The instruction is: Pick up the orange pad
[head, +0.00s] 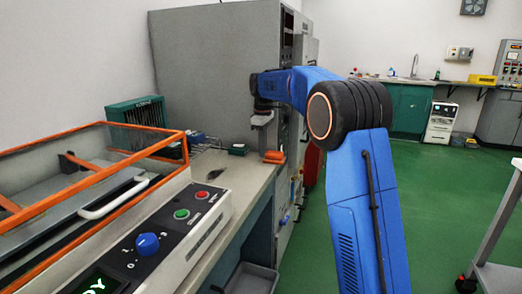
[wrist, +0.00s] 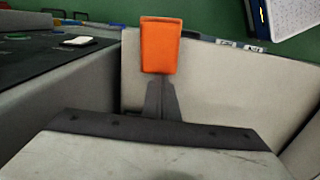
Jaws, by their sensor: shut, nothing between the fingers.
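The orange pad (head: 274,157) lies at the front edge of the grey bench, beside the tall grey cabinet. It also shows in the wrist view (wrist: 160,45), upper middle, as an upright orange block just beyond my fingertips. My gripper (head: 262,145) points down close above and slightly left of the pad in the head view. In the wrist view my dark fingers (wrist: 162,98) are together with nothing between them. The tips meet the pad's near edge in the picture; whether they touch it I cannot tell.
A small dark green item (head: 238,150) lies left of the pad. The tall grey cabinet (head: 215,60) stands close behind. An orange-framed machine (head: 90,190) with a control panel fills the left. Green floor (head: 445,200) is open at right, with a cart (head: 500,230) at the edge.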

